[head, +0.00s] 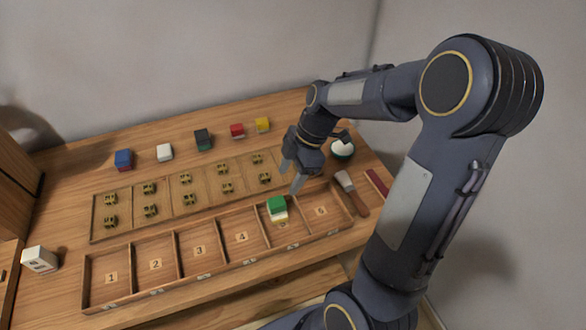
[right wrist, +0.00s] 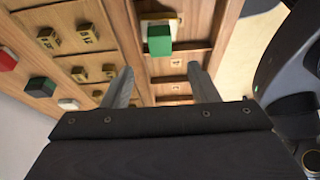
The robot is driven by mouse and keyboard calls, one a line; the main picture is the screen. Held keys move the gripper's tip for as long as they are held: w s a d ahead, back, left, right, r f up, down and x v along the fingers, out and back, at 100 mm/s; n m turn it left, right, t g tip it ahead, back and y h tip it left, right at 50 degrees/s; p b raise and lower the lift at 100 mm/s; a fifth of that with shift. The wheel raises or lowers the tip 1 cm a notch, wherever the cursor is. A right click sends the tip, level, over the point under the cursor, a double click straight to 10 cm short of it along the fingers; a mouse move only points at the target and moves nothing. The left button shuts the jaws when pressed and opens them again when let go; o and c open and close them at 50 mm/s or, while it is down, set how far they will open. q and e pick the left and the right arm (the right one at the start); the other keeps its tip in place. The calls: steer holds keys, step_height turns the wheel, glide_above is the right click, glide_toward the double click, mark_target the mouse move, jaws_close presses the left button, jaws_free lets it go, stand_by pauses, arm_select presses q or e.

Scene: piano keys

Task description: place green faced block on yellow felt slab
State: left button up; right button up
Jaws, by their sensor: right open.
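A bright green block (head: 277,205) sits in compartment 5 of the front wooden tray. A pale white-yellow slab (head: 281,215) shows directly below the green part; I cannot tell whether it is a separate piece. In the right wrist view the green block (right wrist: 159,40) is ahead of the fingers, with the pale slab (right wrist: 174,22) showing around it. My right gripper (head: 291,176) is open and empty, above and behind compartment 5, apart from the block. Its two fingers also show in the wrist view (right wrist: 161,84). My left gripper is not in view.
The front tray (head: 219,269) has numbered compartments. A tray behind it (head: 206,211) holds several small brass pieces.

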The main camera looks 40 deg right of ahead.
steer(key=s+a+r+m+t, duration=0.2)
steer(key=s+a+r+m, duration=0.1)
steer(key=s+m, duration=0.5)
steer(key=s+a+r+m+t, duration=0.2)
steer(key=s+a+r+m, duration=0.2)
steer(key=s+m, duration=0.4)
steer(key=shift+a+m+t, duration=0.3)
steer(key=shift+a+m, duration=0.2)
